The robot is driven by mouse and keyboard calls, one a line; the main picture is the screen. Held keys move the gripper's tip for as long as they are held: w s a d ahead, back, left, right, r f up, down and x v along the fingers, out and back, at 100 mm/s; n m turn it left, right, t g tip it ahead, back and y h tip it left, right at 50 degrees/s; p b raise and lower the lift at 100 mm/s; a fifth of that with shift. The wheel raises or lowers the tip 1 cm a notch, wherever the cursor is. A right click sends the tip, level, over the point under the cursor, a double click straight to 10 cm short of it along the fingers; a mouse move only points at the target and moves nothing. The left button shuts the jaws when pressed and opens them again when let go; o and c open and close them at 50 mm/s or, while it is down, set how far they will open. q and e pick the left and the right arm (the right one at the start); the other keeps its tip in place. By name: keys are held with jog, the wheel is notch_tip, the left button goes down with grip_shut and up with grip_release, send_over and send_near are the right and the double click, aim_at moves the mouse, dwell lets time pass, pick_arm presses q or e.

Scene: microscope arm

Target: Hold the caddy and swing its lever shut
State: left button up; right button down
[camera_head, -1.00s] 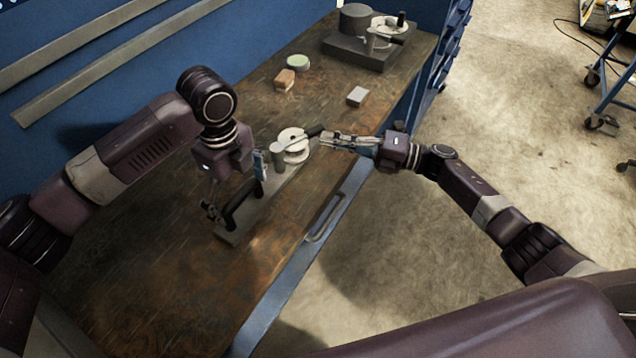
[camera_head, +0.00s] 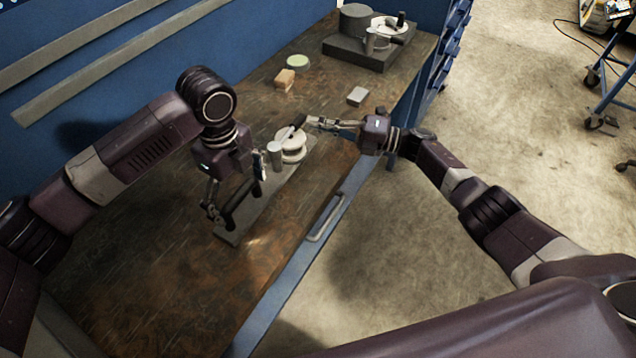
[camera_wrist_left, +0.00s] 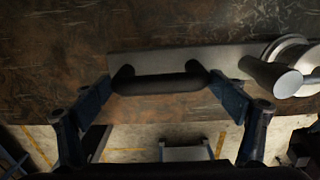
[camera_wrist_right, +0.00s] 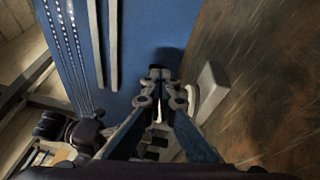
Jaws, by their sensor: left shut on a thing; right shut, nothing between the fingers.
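The caddy is a grey base plate (camera_head: 229,236) with a black bar handle (camera_head: 238,199), a pale round disc (camera_head: 294,154) and a grey post (camera_head: 275,153). My left gripper (camera_head: 234,182) is shut on the handle; in the left wrist view the handle (camera_wrist_left: 160,84) lies between its fingers, and the disc (camera_wrist_left: 285,48) is at right. The dark-tipped lever (camera_head: 299,122) sticks out above the disc. My right gripper (camera_head: 308,121) is shut and empty, its fingertips beside the lever tip. In the right wrist view the closed fingertips (camera_wrist_right: 160,76) partly hide what lies beyond.
A dark fixture (camera_head: 360,52) with a similar disc and post stands at the far end. A tan block (camera_head: 285,78), a green-topped round piece (camera_head: 298,62) and a grey block (camera_head: 357,96) lie between. The near bench surface is clear.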

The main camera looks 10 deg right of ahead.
pick_arm(q)
jog(key=shift+s+d, duration=0.15)
jog(key=shift+d, duration=0.1)
pick_arm(e)
jog(key=shift+r, duration=0.1)
pick_arm(q)
jog(key=shift+a, duration=0.2)
pick_arm(e)
jog(key=v, duration=1.2)
jog(key=shift+w, duration=0.1)
pick_arm(q)
jog(key=o, duration=1.9)
